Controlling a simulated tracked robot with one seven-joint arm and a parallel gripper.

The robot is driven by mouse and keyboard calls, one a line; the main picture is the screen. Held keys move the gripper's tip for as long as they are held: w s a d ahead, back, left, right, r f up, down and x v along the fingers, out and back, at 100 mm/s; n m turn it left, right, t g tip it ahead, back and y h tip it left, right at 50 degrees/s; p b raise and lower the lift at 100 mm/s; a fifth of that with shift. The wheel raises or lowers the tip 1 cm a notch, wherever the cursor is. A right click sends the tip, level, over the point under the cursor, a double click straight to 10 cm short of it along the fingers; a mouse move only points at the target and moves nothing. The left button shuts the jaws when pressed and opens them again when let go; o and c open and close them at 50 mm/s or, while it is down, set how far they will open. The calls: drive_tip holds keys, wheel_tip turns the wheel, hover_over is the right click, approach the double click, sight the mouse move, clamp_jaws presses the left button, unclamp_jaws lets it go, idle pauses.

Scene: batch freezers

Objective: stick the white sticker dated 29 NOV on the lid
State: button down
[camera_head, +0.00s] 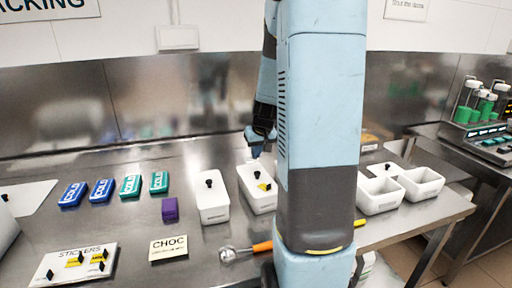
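My gripper (259,151) points down just above the rear part of a white lidded tub (259,199). It is small and dark here, and I cannot tell whether it is open or holds anything. The tub's lid (248,172) is white, with a black knob and a yellow patch with a black tab on it. Another white lidded tub (214,209) stands to its left. A white board marked STICKERS (53,272) lies at the front left, bearing yellow stickers with black tabs. I cannot make out a white sticker or the date 29 NOV.
Blue and green COLD packs (73,194), a purple block (170,210), a CHOC card (169,248) and an orange-handled scoop (246,249) lie on the steel counter. Open white tubs (381,194) stand at right. My arm hides the counter's middle right.

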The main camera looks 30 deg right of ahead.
drive_tip(key=shift+f, duration=1.8)
drive_tip(key=shift+f, duration=0.25)
drive_tip(key=c, duration=1.8)
unclamp_jaws()
drive_tip(key=o, duration=0.5)
drive_tip(key=shift+o, duration=0.5)
drive_tip(key=o, duration=0.5)
drive_tip(key=shift+c, duration=0.2)
drive_tip(key=shift+r, duration=0.1)
drive_tip(key=shift+r, duration=3.4)
